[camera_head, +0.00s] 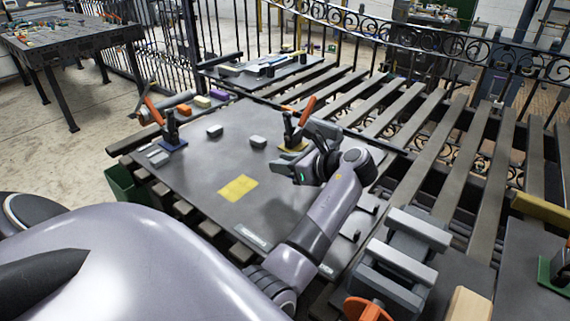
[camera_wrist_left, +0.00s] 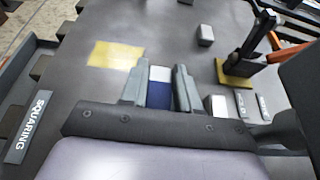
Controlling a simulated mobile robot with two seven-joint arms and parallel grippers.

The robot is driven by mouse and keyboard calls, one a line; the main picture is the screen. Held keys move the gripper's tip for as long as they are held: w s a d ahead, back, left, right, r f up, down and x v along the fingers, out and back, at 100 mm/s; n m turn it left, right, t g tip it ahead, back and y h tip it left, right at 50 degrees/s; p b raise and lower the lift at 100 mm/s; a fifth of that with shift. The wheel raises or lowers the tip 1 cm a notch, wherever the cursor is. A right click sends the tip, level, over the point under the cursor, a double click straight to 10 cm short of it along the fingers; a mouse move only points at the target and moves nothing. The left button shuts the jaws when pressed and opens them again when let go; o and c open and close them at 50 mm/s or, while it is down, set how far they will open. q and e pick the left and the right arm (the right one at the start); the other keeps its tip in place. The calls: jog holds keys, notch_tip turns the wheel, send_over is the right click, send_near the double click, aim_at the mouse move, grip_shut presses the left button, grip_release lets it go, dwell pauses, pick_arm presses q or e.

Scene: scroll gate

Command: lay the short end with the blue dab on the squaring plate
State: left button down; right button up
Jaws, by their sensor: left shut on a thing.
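My left gripper (camera_head: 286,164) is over the right part of a large dark grey plate (camera_head: 205,170). In the left wrist view, my left gripper (camera_wrist_left: 158,74) is shut on a short bar, the short end with the blue dab (camera_wrist_left: 157,88). It has a dark blue band and a pale tip between the two fingers. In the head view the bar cannot be made out behind the gripper. A label reading SQUARING (camera_wrist_left: 28,128) lies on the dark plate surface. A yellow patch (camera_wrist_left: 115,53) is on the same surface, ahead and left of the fingers. My right gripper is not in view.
Toggle clamps with orange handles stand at the plate's back left (camera_head: 170,128) and back right (camera_head: 297,130). Small grey blocks (camera_head: 215,131) sit on the plate. Slatted bench bars (camera_head: 400,110) and a scrolled iron gate lie beyond. The plate around the yellow patch is clear.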

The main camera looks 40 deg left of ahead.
aim_at(285, 188)
pick_arm(q)
notch_tip(285, 188, down, 4)
jog(key=b, duration=0.4)
jog(key=shift+r+b, duration=0.15)
jog(key=shift+b, duration=0.15)
jog(key=shift+p, duration=0.6)
jog(key=shift+f, duration=0.3)
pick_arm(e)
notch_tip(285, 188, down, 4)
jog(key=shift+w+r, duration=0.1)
pick_arm(q)
jog(key=shift+f, duration=0.45)
jog(key=c, duration=0.7)
grip_release()
jog(key=shift+c, duration=0.2)
notch_tip(285, 188, up, 20)
jog(key=p, duration=0.2)
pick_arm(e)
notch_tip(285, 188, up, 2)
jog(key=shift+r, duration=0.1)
